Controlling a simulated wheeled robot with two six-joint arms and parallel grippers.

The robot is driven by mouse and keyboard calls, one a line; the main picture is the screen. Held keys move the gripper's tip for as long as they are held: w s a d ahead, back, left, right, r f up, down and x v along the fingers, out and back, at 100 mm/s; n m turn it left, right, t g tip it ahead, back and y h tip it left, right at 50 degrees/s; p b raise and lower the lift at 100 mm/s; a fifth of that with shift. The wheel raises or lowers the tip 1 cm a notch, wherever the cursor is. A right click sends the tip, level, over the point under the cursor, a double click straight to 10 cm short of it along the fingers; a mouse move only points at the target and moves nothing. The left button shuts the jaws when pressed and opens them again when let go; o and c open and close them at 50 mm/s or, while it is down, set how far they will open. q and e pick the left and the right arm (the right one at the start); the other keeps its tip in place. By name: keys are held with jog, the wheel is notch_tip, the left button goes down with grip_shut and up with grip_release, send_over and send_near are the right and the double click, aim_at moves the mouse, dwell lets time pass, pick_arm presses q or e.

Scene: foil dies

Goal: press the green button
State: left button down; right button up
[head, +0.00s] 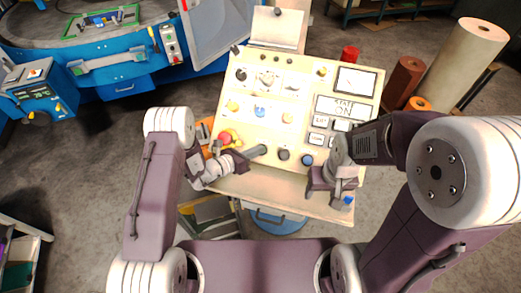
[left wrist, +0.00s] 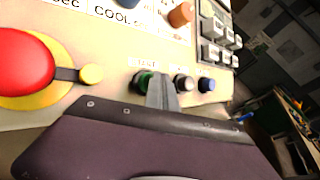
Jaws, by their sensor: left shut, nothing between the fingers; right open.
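The green button (left wrist: 143,79) is in the left wrist view, at the left end of a short row of buttons low on the control panel. My left gripper (left wrist: 163,91) is shut and empty. Its fingertips are in front of the button and hide its right part. I cannot tell whether they touch it. In the head view my left gripper (head: 261,150) points right, over the panel's lower row, and the green button is hidden there. My right gripper (head: 331,198) is open and empty, near the panel's lower right edge.
The panel (head: 300,75) carries several knobs and buttons. In the left wrist view a red emergency button (left wrist: 22,62) on a yellow base is at the left.

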pick_arm(q)
jog(key=shift+s+a+r+p, duration=0.15)
jog(key=shift+s+r+p, duration=0.35)
jog(key=shift+r+p, duration=0.2)
jog(key=shift+r, duration=0.15)
jog(key=s+r+p, duration=0.1)
jog(key=r+p, duration=0.1)
jog(key=s+r+p, duration=0.1)
jog(key=r, duration=0.1)
jog(key=shift+s+a, duration=0.35)
jog(key=shift+a, duration=0.05)
dwell(0.5)
